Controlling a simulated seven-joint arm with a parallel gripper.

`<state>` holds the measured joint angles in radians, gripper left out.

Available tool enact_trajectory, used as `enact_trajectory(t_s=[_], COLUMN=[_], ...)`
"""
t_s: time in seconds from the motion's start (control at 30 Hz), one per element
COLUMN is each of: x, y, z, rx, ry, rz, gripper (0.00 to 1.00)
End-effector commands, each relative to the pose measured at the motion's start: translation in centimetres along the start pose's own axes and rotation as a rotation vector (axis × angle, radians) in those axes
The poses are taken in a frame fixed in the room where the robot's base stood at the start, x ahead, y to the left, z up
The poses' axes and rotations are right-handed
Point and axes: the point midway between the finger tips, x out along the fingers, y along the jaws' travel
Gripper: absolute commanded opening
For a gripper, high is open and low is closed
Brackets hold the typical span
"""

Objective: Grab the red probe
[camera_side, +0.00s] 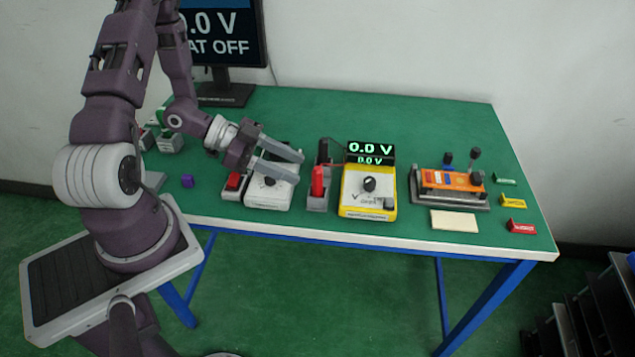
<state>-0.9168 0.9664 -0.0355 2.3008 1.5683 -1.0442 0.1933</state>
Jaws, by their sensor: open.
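The red probe (317,183) stands upright in a grey holder (317,203) on the green table, just left of the yellow multimeter. My gripper (302,166) is open and empty. Its two fingers point right, toward the probe, and show above the white device (271,192). The fingertips end a little left of the probe in the picture, and I see no contact. A black probe (323,150) stands behind the red one.
The yellow multimeter (368,193) has a display reading 0.0 V. A red switch (233,181) sits left of the white device. An orange board in a lever fixture (450,183) stands at right. Small coloured blocks lie near the right edge. A monitor (225,40) stands behind.

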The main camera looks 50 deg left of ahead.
Motion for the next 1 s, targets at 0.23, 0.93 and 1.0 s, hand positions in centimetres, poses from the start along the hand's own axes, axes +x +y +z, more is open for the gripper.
enact_trajectory(t_s=[0.23, 0.93, 1.0], x=[1.4, 6.8, 6.8], y=[1.5, 1.4, 1.4], z=[-0.6, -1.0, -1.0], rx=[-0.034, -0.032, -0.032], ry=[0.108, 0.101, 0.101], rz=[0.04, 0.034, 0.034], gripper=[0.45, 0.14, 0.0])
